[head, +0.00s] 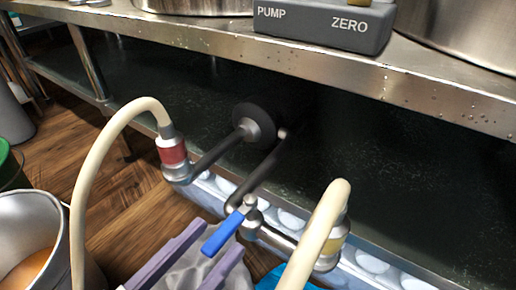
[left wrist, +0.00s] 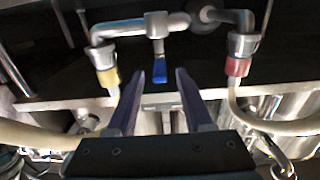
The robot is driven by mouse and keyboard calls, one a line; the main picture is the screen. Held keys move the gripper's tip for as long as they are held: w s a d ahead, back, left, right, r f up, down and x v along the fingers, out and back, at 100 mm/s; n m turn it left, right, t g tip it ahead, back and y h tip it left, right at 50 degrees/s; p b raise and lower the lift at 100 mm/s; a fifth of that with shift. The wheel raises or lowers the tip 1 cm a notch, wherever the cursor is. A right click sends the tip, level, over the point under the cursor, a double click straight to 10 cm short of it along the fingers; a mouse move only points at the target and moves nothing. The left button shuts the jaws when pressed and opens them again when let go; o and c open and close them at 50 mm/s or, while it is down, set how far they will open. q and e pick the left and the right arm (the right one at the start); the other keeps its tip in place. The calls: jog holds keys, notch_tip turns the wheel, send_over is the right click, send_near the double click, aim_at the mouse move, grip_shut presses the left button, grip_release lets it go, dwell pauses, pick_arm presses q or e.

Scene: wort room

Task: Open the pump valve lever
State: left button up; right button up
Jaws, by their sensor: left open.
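The blue pump valve lever (head: 223,233) sits on a metal valve in the pump's pipework, below the steel shelf. In the head view it slants down toward the lower left. My left gripper (head: 220,240) comes up from the bottom with its purple fingers apart. In the left wrist view the lever (left wrist: 160,70) shows in the gap between the open fingertips (left wrist: 157,75). Nothing is gripped, and I cannot tell whether a finger touches the lever. My right gripper is not in view.
A hose with a red collar (head: 172,151) is left of the valve; one with a yellow collar (head: 335,243) is right. A grey PUMP/ZERO box (head: 320,30) sits on the steel shelf (head: 200,38). A metal pot (head: 35,225) stands at the lower left.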

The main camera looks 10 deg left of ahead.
aim_at(224, 233)
pick_arm(q)
jog(key=x, duration=0.2)
jog(key=shift+w+d+b, duration=0.1)
jog(key=shift+w+b, duration=0.2)
jog(key=shift+s, duration=0.2)
jog(key=shift+w, duration=0.2)
jog(key=c, duration=0.3)
grip_shut()
dwell(0.6)
